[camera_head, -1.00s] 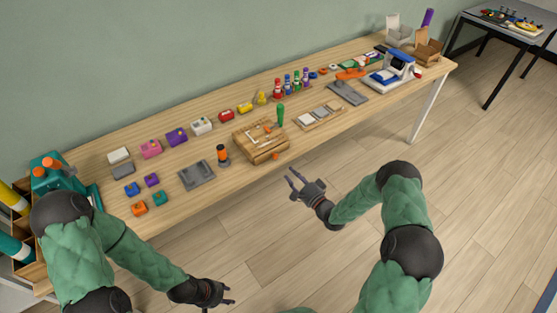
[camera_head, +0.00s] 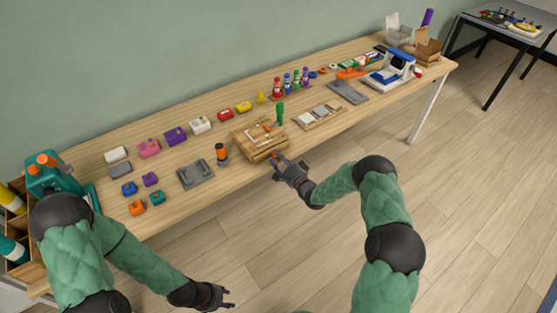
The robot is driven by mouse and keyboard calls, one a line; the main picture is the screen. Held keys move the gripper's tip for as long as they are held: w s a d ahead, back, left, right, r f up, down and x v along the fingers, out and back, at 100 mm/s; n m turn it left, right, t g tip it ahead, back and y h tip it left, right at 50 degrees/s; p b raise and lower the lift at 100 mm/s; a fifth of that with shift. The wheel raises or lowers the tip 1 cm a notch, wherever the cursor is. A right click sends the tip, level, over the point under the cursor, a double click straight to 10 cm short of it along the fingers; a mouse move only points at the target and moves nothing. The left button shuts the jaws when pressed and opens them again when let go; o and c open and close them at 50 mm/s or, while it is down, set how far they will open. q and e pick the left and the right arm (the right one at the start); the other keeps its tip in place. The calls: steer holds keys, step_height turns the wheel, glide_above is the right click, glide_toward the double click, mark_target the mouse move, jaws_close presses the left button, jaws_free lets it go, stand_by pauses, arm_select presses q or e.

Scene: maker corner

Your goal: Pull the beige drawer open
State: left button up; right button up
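The beige drawer unit (camera_head: 250,146) is a light wooden box near the table's front edge, with a small orange knob at its front right. My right gripper (camera_head: 277,159) has its fingertips at that knob and largely hides it. I cannot tell whether the fingers are closed on it. The drawer shows no clear gap at the front. My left gripper (camera_head: 230,298) is open and empty, low in front of the table and away from the drawer.
A grey tray (camera_head: 196,175) and an orange-topped bottle (camera_head: 221,154) stand left of the drawer unit. A green-handled tool (camera_head: 280,113) stands behind it, and a wooden tray (camera_head: 320,116) lies to its right. The floor in front is clear.

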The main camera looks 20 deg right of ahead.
jaws_close()
steer(key=p+v, duration=0.1)
steer(key=v, duration=1.1)
steer(key=shift+p, duration=0.4)
jaws_free()
steer(key=v, duration=1.2)
